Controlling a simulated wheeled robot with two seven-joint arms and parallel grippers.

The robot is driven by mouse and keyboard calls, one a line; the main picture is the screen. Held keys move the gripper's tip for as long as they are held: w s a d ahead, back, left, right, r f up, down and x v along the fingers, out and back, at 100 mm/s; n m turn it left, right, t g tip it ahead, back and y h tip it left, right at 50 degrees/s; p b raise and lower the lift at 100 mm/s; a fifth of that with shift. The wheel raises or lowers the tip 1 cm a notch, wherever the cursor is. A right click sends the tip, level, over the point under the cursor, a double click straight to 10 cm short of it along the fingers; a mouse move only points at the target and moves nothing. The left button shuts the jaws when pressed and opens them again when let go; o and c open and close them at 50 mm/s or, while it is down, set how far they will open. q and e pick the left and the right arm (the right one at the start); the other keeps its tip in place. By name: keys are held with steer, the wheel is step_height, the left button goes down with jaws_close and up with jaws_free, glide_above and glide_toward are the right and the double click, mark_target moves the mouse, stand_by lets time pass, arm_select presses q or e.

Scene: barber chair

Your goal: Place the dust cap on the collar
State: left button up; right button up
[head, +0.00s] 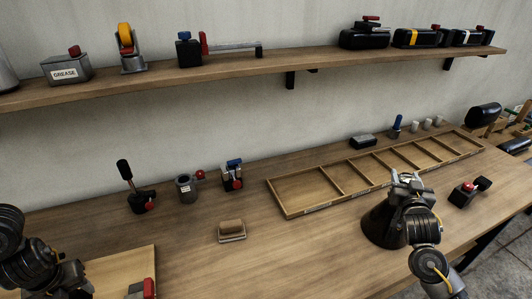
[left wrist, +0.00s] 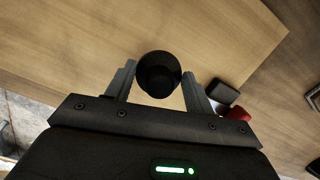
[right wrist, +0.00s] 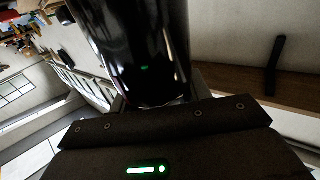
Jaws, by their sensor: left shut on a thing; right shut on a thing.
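My left gripper (left wrist: 158,85) is shut on a round black piece, which I take to be the dust cap (left wrist: 158,73), above a light wooden surface. In the head view my left arm is at the lower left edge, and its fingertips and the black piece cannot be made out. My right gripper (head: 408,181) is shut on a large dark flared piece (head: 380,222), possibly the collar, at the right of the bench. In the right wrist view this glossy black piece (right wrist: 135,50) fills the space ahead of the fingers. Its far end is hidden.
A long divided wooden tray (head: 290,211) lies behind my right gripper. A small brown block on a metal base (head: 232,231) stands mid-bench. A red-and-black part (head: 468,190) sits at the right. The bench centre is mostly clear.

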arm_select(q)
steer(key=shift+d+r, duration=0.1)
arm_select(e)
steer(key=shift+d, duration=0.15)
steer(key=o, duration=1)
steer(key=shift+s, duration=0.1)
arm_select(q)
steer(key=shift+f, duration=0.2)
arm_select(e)
steer(key=shift+s+a+f, duration=0.1)
steer(key=shift+s+a, duration=0.2)
steer(key=shift+s, duration=0.05)
arm_select(q)
step_height(320, 180, down, 2)
steer(key=shift+f+b, duration=0.1)
steer(key=shift+b, duration=1.15)
arm_select(e)
steer(key=v, duration=1.1)
